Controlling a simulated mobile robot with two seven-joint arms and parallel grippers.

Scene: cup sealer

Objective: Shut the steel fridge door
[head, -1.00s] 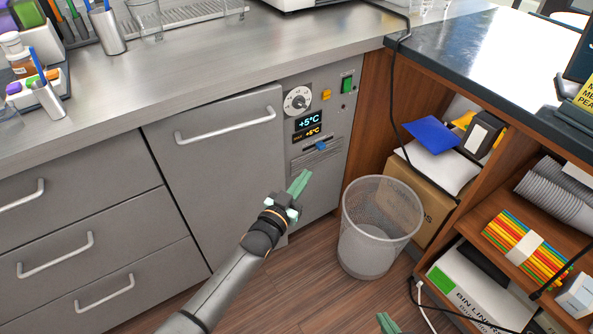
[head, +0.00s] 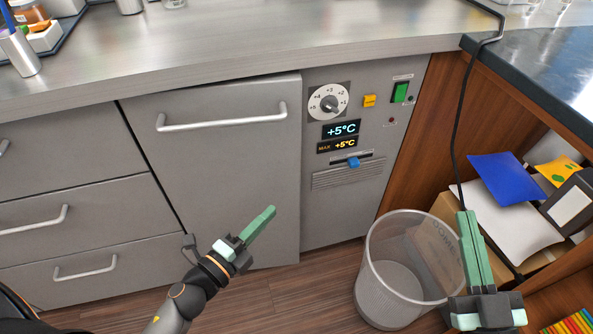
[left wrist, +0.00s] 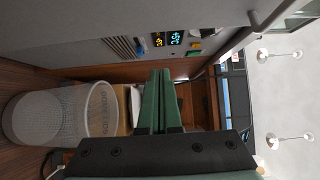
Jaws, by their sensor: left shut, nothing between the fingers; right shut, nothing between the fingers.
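The steel fridge door (head: 215,170) is a flat grey panel with a horizontal bar handle (head: 222,117) near its top, in the middle of the head view. It looks flush or nearly flush with the front; a dark seam runs down its left side. I cannot tell whether a small gap is left. My left gripper (head: 258,226) is shut and empty, in front of the door's lower right part; contact cannot be made out. Its green fingers also show in the left wrist view (left wrist: 158,100). My right gripper (head: 475,250) is shut and empty, right of the wastebasket.
The control panel (head: 345,185) with dial and +5°C displays adjoins the door's right side. A mesh wastebasket (head: 385,290) stands on the floor before it. Drawers (head: 75,220) lie left, wooden shelves (head: 430,135) right, and the steel counter (head: 230,45) overhangs above.

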